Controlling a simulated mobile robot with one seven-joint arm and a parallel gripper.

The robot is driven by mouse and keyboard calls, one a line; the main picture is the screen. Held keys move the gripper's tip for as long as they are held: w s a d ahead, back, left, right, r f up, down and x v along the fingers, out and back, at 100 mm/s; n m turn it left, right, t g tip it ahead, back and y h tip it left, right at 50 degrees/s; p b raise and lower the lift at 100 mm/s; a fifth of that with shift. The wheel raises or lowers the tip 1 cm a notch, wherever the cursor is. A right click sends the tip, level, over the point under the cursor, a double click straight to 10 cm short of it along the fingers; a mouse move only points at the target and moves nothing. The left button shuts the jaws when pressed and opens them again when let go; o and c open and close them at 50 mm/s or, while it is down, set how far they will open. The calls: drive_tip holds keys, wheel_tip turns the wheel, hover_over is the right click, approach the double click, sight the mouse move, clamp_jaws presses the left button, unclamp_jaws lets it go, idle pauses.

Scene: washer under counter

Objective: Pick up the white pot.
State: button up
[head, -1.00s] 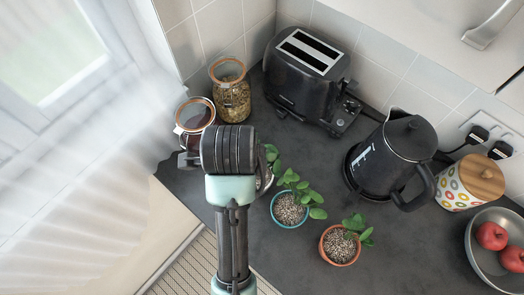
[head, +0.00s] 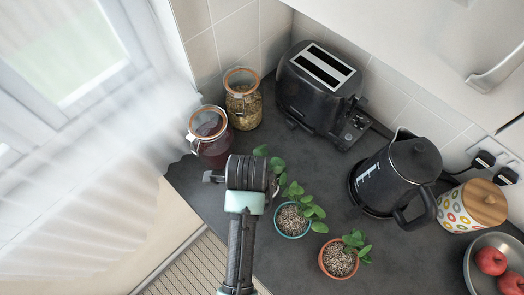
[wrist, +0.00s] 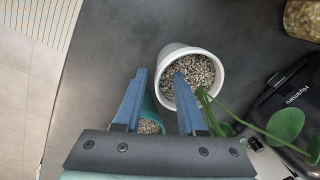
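The white pot (wrist: 191,52) shows in the wrist view, upper middle, upright on the dark counter, with speckled gravel and a green plant leaning right. In the head view my arm hides the pot itself; leaves (head: 274,163) beside my wrist may be its plant. My gripper (wrist: 160,73) is open, with two blue fingers apart. In the wrist view the left finger appears outside the pot's left side, and the right fingertip overlaps the gravel inside the rim. I cannot tell whether either finger touches the pot. Nothing is held.
A teal pot (head: 293,234) with a plant is close by, partly behind the fingers in the wrist view. A terracotta pot (head: 338,274), black kettle (head: 388,178), toaster (head: 305,95) and two jars (head: 242,105) (head: 207,148) stand around. The counter edge is at the left.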

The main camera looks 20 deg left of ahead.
drive_tip(key=shift+w+d+f, duration=0.1)
drive_tip(key=shift+w+f, duration=0.05)
drive_tip(key=shift+f, duration=1.6)
clamp_jaws()
